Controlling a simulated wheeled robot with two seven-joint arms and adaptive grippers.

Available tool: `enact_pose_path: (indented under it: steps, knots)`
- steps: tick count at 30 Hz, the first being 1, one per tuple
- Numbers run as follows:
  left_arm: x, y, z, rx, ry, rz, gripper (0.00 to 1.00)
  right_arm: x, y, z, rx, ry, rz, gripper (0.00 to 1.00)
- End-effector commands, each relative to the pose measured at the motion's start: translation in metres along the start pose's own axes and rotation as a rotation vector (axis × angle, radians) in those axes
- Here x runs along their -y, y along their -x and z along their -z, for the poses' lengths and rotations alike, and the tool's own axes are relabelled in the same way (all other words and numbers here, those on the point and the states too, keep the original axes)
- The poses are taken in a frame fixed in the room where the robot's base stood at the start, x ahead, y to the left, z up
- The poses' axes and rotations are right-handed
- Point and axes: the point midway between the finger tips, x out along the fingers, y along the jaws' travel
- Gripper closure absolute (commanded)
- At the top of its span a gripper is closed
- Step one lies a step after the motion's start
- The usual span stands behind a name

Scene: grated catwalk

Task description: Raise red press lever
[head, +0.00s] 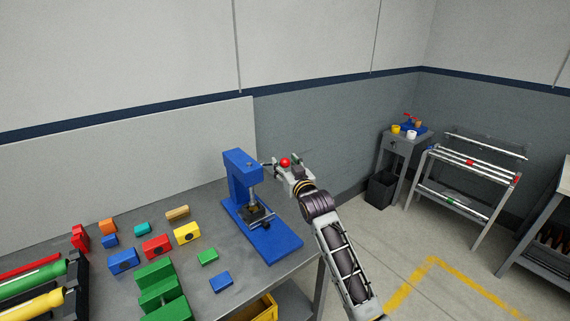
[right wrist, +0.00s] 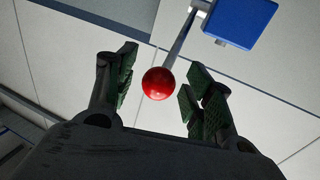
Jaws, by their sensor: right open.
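The blue press (head: 238,176) stands on a blue base plate near the right end of the grey workbench. Its lever ends in a red ball knob (head: 285,162), on the press's right side. In the right wrist view the red knob (right wrist: 158,83) sits on a thin grey rod (right wrist: 179,40) that runs up to the blue press head (right wrist: 240,20). My right gripper (right wrist: 158,88) is open, with one green-padded finger on each side of the knob and a gap to both. In the head view my right gripper (head: 287,165) is at the knob. My left gripper is not in view.
Coloured blocks, including a red one (head: 157,246) and a green stepped one (head: 158,286), lie on the workbench (head: 205,212) left of the press. A yellow bin (head: 258,308) is below its front edge. A rack (head: 465,180) and small cabinet (head: 399,143) stand at right.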

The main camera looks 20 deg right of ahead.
Motion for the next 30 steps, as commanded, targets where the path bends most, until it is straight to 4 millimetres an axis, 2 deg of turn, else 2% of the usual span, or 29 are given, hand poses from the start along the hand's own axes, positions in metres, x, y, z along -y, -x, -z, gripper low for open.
enact_pose_path:
  steps: [6, 15, 27, 30]
  knots:
    - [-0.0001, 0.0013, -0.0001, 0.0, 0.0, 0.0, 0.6, 0.0001, -0.0075, 0.0002, 0.0, 0.0, 0.0, 0.48]
    - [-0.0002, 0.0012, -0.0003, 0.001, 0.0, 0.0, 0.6, 0.0, -0.0079, -0.0001, 0.001, 0.0, 0.0, 0.48]
    - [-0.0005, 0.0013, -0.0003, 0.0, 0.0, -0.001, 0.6, 0.0, -0.0078, -0.0001, 0.0, 0.0, 0.0, 0.99]
    - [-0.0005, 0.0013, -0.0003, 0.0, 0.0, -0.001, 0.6, 0.0, -0.0078, -0.0001, 0.0, 0.0, 0.0, 1.0]
